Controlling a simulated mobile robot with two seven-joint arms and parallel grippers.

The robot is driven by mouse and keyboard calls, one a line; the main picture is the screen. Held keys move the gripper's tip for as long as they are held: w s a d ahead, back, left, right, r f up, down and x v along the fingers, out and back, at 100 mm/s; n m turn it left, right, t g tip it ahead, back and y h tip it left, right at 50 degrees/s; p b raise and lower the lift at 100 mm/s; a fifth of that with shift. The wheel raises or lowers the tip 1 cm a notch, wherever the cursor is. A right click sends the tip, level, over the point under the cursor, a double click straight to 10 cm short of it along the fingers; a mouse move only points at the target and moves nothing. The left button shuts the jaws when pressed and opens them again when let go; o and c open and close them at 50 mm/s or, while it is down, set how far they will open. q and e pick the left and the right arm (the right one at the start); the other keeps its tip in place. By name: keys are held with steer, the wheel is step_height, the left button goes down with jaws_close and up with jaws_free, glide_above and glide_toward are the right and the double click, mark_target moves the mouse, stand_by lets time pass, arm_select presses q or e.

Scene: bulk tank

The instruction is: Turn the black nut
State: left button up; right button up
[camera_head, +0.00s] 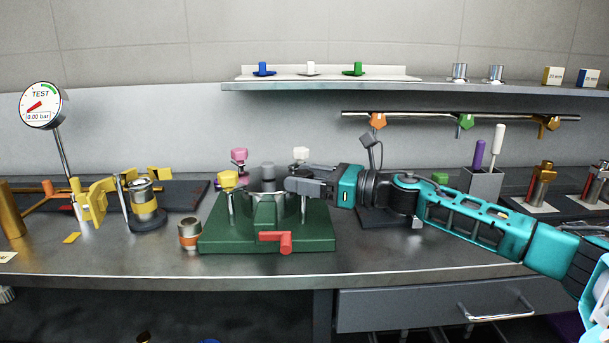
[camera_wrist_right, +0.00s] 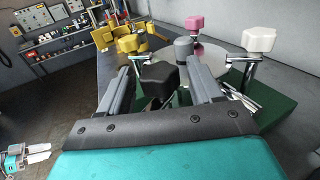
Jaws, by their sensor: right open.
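The black nut (camera_wrist_right: 160,82) is a dark lobed knob on a stem. In the right wrist view it sits between the two grey fingers of my open right gripper (camera_wrist_right: 159,72), with a gap visible at the sides; I cannot tell whether either finger touches it. In the head view my right gripper (camera_head: 298,184) reaches in from the right over the green stand (camera_head: 220,236), and hides the black nut. Yellow (camera_head: 228,180), pink (camera_head: 239,155) and white (camera_head: 301,153) knobs stand around a grey central piece (camera_head: 268,171).
A red handle (camera_head: 276,240) sticks out at the stand's front. A copper-banded cup (camera_head: 190,233) stands close to its left. A yellow-banded cylinder (camera_head: 145,200) and a pressure gauge (camera_head: 42,105) are further left. The front bench strip is clear.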

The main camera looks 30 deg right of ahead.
steer(key=shift+w+a, duration=0.1)
steer(key=shift+a, duration=0.05)
steer(key=shift+c, duration=0.4)
steer(key=c, duration=0.9)
